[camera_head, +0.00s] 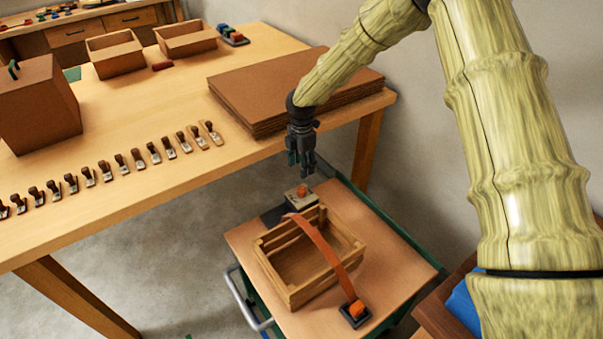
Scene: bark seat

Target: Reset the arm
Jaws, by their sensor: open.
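My gripper (302,160) is open and points downward at the end of my arm. It hangs near the right front corner of the long table, in front of the cardboard stack. Its fingers appear above the far end of the small cart. No object shows between the fingers. Just below it in the picture, a small light block with an orange top (301,197) is at the far end of the cart.
A wooden crate (290,293) with an orange strap (333,255) across it stands on the cart top (395,262). Flat cardboard sheets (290,85) lie stacked on the table (170,185). A row of stamp-like pieces (121,163), a brown box (38,105) and open trays (187,40) stand there too.

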